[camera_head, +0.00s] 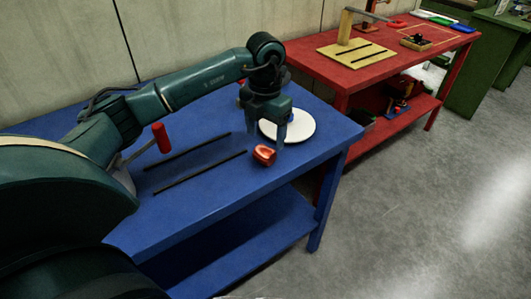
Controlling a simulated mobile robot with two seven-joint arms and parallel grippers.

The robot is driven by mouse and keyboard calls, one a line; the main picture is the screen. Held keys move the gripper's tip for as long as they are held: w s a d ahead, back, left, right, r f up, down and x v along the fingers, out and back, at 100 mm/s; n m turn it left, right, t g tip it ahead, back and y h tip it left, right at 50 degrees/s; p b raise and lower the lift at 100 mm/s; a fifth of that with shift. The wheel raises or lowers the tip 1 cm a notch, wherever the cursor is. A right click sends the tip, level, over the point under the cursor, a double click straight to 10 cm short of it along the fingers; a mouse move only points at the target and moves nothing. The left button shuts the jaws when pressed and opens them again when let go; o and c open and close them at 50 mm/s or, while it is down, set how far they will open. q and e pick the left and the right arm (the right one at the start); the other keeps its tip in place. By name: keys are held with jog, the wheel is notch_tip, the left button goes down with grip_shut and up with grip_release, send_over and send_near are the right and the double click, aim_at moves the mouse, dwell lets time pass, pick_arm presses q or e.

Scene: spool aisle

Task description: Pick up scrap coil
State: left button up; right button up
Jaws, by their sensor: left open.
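A small orange-red coil (264,155) lies on the blue table, just in front of a round white disc (300,124). My left gripper (265,135) points down above the table, with its fingers apart. One finger comes down in front of the disc, close to the coil's upper right. I cannot tell whether it touches the coil. Nothing shows between the fingers. My right gripper is not in the view.
The blue table (225,200) carries two dark rods (200,172) and a red cylinder (161,138). A red table (380,75) with a wooden board (352,55) and small items stands behind right. A green cabinet (480,75) is further right. Grey floor (420,200) is clear.

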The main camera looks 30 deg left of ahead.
aim_at(264, 148)
pick_arm(q)
jog(key=f, duration=0.7)
jog(key=shift+a+f+p, duration=0.15)
jog(key=shift+a+p, duration=0.1)
jog(key=shift+p, duration=0.05)
jog(key=shift+c, duration=0.3)
jog(key=shift+w, duration=0.1)
jog(key=c, duration=1.1)
